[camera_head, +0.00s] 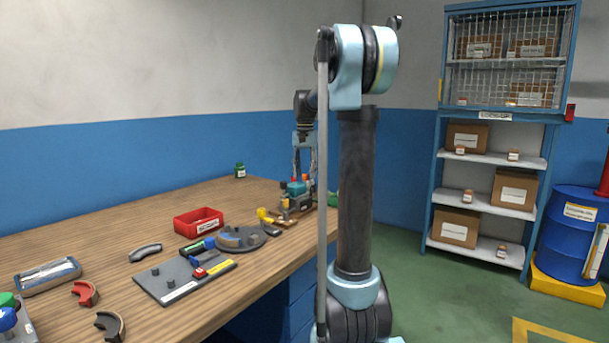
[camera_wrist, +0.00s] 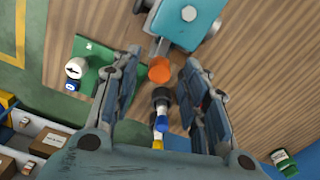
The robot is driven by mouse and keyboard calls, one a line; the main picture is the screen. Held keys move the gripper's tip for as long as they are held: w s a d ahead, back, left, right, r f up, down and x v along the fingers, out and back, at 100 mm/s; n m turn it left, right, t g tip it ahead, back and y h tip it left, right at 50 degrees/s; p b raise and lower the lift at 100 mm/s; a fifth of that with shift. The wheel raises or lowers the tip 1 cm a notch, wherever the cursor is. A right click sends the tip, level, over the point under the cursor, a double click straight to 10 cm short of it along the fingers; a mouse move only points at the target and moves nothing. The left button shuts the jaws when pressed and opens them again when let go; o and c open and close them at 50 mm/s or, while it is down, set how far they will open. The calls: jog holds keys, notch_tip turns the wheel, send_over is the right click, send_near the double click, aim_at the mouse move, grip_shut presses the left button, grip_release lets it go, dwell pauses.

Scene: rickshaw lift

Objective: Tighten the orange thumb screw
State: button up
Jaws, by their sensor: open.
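The orange thumb screw (camera_wrist: 161,70) shows in the wrist view between the tips of my gripper (camera_wrist: 162,55). The two fingers stand apart on either side of it, with visible gaps. The screw is beside a teal block with grey metal parts (camera_wrist: 184,20). In the head view my gripper (camera_head: 305,160) points down over the fixture at the far right end of the workbench. The teal block (camera_head: 296,187) is partly visible below it. The screw cannot be clearly made out there. I cannot tell how high the fingertips are above the screw.
A black, blue and yellow item (camera_wrist: 160,110) lies between the fingers, nearer my palm. A green part (camera_wrist: 98,60) is at left. On the workbench (camera_head: 110,225) are a red bin (camera_head: 198,222), a grey plate (camera_head: 184,279) and curved pieces. Shelves (camera_head: 492,185) and a blue drum (camera_head: 578,235) stand right.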

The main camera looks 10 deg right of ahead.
notch_tip(320, 180, up, 11)
jog(key=shift+r, duration=0.2)
dwell(0.3)
notch_tip(320, 180, up, 5)
jog(key=n, duration=1.3)
send_over(305, 174)
jog(key=shift+n, duration=0.3)
jog(key=f, duration=1.7)
jog(key=shift+w+f, duration=0.1)
jog(key=shift+w, duration=0.1)
jog(key=shift+c, duration=0.2)
grip_shut()
